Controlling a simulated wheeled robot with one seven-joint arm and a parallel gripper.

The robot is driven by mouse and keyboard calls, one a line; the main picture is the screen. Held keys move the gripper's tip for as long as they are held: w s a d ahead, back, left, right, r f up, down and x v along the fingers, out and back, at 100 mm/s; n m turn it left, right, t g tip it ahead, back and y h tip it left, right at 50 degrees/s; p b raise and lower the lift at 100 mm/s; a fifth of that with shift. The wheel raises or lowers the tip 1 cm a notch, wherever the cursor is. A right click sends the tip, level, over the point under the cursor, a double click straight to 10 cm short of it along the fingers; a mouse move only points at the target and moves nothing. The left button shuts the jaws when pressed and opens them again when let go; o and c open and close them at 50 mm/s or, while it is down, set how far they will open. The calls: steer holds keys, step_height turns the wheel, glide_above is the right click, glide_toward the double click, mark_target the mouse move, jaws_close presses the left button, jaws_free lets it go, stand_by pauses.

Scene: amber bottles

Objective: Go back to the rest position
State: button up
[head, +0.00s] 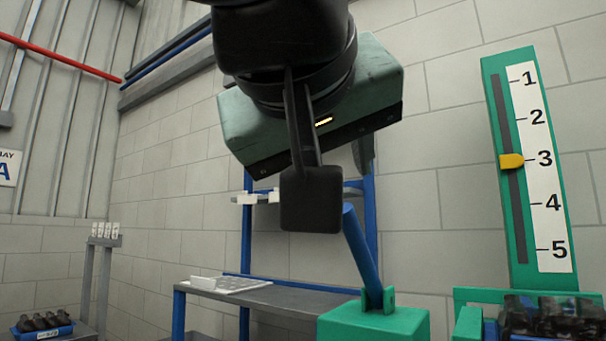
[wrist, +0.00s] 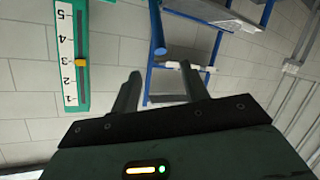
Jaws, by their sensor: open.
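My gripper (wrist: 160,82) shows from behind in the wrist view, its two dark fingers spread apart with nothing between them. In the head view my gripper (head: 337,182) hangs high in the middle, with a green body and a black finger pointing down in front. The other finger is mostly hidden behind it. It is held up in the air and looks clear of the things around it, though it hides part of the blue shelf frame. No amber bottle can be made out in either view.
A blue lever (head: 361,254) rises from a green box (head: 374,324) below my gripper. A green scale board (head: 528,165) has its yellow pointer (head: 511,161) near 3. A grey bench (head: 265,300) and a blue crate of dark items (head: 42,328) stand left.

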stand_by(0.4)
steer(key=w+d+f+n+g+y, duration=0.1)
steer(key=d+f+n+g, duration=0.15)
steer(key=f, duration=0.85)
steer(key=d+f+n+g, duration=0.1)
steer(key=f+n+g, duration=0.3)
steer(key=f, duration=0.8)
steer(key=s+d+f+g+y, duration=0.2)
steer(key=s+d+f+g, duration=0.2)
steer(key=f, duration=0.6)
steer(key=s+d+f+g+y, duration=0.25)
steer(key=s+f, duration=0.25)
steer(key=f, duration=0.5)
step_height(320, 180, up, 26)
steer(key=p, duration=2.6)
steer(key=shift+d+g+h, duration=0.3)
steer(key=shift+g+h, duration=0.05)
steer(key=shift+g, duration=0.05)
steer(key=shift+w, duration=0.1)
